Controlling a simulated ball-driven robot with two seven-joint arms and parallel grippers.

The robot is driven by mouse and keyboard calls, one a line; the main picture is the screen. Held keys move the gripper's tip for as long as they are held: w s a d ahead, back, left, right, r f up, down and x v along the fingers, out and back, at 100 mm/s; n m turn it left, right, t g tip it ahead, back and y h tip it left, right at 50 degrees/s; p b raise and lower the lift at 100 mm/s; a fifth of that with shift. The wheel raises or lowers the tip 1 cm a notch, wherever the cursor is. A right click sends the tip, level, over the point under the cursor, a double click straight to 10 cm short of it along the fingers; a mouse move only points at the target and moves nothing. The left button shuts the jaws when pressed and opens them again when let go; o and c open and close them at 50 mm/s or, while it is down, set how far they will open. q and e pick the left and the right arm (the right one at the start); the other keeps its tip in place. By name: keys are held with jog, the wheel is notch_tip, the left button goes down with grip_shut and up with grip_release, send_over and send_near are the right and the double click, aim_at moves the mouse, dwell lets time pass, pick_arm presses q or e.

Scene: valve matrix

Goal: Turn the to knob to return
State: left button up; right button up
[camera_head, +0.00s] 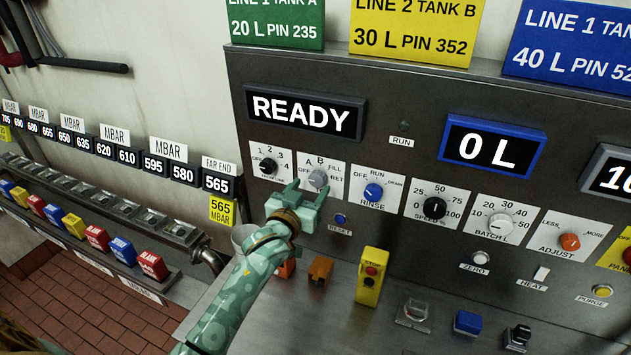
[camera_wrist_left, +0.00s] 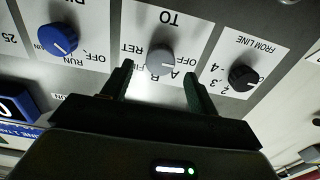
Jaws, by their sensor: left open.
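The TO knob (camera_head: 318,178) is grey and sits on a white plate marked A, B, FILL and RET on the grey panel. It also shows, upside down, in the left wrist view (camera_wrist_left: 160,61). I cannot tell surely which mark its pointer faces. My left gripper (camera_head: 305,192) is open in front of and slightly below the knob. In the left wrist view its two fingers (camera_wrist_left: 158,84) stand wide apart, to either side of the knob, with nothing held between them. Contact with the knob does not show. My right gripper is in neither view.
A black FROM LINE knob (camera_head: 268,166) is to the left and a blue RINSE knob (camera_head: 373,192) to the right. A blue RESET button (camera_head: 340,218) lies below. A yellow STOP box (camera_head: 370,277) stands on the ledge. The READY display (camera_head: 304,112) is above.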

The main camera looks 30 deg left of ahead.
aim_at(316, 180)
pick_arm(q)
jog(key=w, duration=0.2)
jog(key=shift+w+a, duration=0.1)
jog(key=shift+w, duration=0.9)
jog(key=shift+s, duration=0.1)
jog(key=c, duration=1)
